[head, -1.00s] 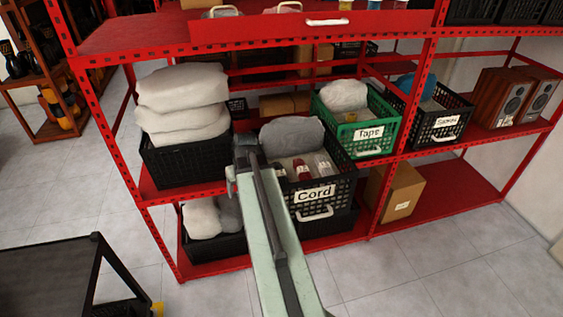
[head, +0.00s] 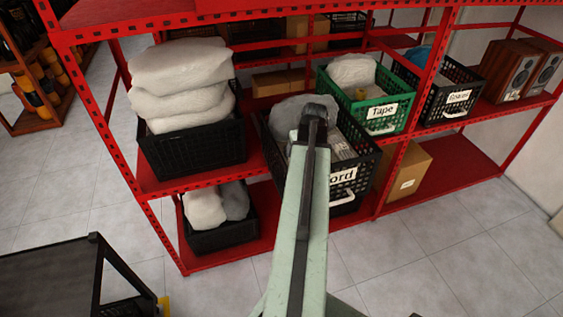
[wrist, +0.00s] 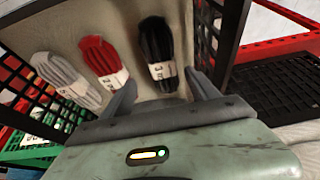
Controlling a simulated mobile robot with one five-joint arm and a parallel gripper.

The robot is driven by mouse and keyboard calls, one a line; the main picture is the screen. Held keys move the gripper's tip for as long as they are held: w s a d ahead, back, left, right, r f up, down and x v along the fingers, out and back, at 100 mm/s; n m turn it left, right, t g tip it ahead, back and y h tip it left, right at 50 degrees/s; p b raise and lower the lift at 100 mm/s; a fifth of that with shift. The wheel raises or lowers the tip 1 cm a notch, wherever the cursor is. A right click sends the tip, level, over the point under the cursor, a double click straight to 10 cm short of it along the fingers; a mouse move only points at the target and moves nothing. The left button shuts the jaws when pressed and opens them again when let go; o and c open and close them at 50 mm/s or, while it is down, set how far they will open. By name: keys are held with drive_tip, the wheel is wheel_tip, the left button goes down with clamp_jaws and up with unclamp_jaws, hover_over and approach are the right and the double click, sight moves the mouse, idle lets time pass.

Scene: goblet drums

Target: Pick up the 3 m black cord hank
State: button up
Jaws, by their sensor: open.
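In the wrist view a black cord hank (wrist: 158,48) with a white paper band lies in a crate. It is to the right of a red hank (wrist: 97,56) and a whitish-grey hank (wrist: 58,72). The print on the bands is too small to read surely. My gripper (wrist: 162,80) is open and empty, its two fingers spread just in front of the near end of the black hank. In the head view the black crate labelled "Cord" (head: 372,162) stands on the red shelf; my arm covers part of it, and the black hank is hidden there.
The crate's dark lattice walls rise on both sides in the wrist view. A grey bundle (head: 290,108) sits at the crate's back. A green "Tape" crate (head: 400,117) stands to its right, a black crate with white bundles (head: 190,155) to its left. A red shelf lies above.

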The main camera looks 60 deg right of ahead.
drive_tip(key=shift+s, duration=0.15)
drive_tip(key=shift+d+f+b, duration=0.1)
drive_tip(key=shift+f+b, duration=0.25)
drive_tip(key=shift+b, duration=0.2)
drive_tip(key=shift+w+d+f+b, duration=0.2)
drive_tip(key=shift+w+f+b, duration=0.55)
drive_tip(key=shift+f, duration=0.15)
drive_tip(key=shift+w, duration=0.1)
drive_tip(key=b+x, duration=0.4)
drive_tip(key=x, duration=0.1)
drive_tip(key=shift+w+b, duration=0.2)
drive_tip(key=shift+b, duration=0.1)
drive_tip(key=shift+s+r, duration=0.1)
drive_tip(key=shift+r, duration=0.1)
drive_tip(key=shift+f, duration=0.25)
